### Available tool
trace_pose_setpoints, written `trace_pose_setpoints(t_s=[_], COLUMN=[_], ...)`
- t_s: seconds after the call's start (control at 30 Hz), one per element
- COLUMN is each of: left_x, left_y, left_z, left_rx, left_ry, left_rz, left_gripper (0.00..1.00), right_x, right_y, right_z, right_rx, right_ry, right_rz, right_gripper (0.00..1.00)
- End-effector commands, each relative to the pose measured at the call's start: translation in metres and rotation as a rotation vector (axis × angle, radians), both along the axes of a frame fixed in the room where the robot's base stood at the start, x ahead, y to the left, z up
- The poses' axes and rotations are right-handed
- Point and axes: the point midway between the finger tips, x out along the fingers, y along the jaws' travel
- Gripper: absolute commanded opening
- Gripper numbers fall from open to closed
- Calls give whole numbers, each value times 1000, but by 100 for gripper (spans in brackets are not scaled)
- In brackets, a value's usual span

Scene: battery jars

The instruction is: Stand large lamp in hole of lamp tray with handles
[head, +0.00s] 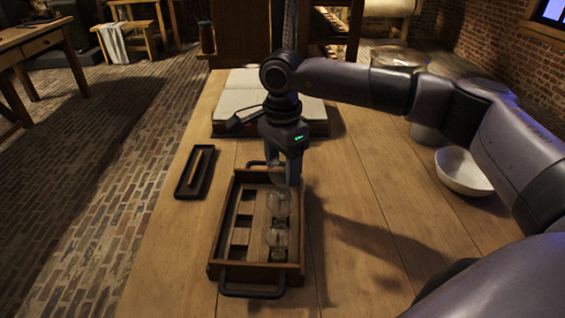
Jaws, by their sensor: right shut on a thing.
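The lamp tray (212,270) is a brown wooden box with dark handles at its near and far ends and square holes in its insert. My right gripper (288,178) points down over the tray's far right part and is shut on the large lamp (279,200), a clear glass bulb. The lamp is roughly upright over the right side of the tray; I cannot tell whether its base is inside a hole. Another clear glass lamp (278,238) stands nearer, in the tray's right side. My left gripper is not in view.
A small dark tray (195,172) lies left of the lamp tray. An open book (243,98) lies behind it. A white bowl (462,172) and a glass vessel (400,57) stand to the right, near my arm. The table between tray and bowl is clear.

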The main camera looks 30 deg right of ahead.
Motion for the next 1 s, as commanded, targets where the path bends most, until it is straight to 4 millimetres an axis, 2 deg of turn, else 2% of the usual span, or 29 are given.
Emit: trace_pose_setpoints(t_s=[0.03,0.07,0.13,0.17,0.47,0.57,0.8,1.0], left_x=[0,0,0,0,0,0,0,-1], left_y=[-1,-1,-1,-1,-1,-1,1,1], left_z=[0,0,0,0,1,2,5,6], left_rx=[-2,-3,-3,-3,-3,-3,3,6], left_ry=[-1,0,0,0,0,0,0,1], left_rz=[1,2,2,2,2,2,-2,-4], left_gripper=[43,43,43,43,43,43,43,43], right_x=[0,0,0,0,0,1,1,0], right_y=[0,0,0,0,0,0,0,0], right_z=[0,0,0,0,2,12,52,70], right_rx=[0,0,0,0,0,1,0,1], right_ry=[0,0,0,0,-1,-3,-3,-1], right_rz=[0,0,0,0,0,0,0,0], right_gripper=[26,66,89,92,92,92,92,92])
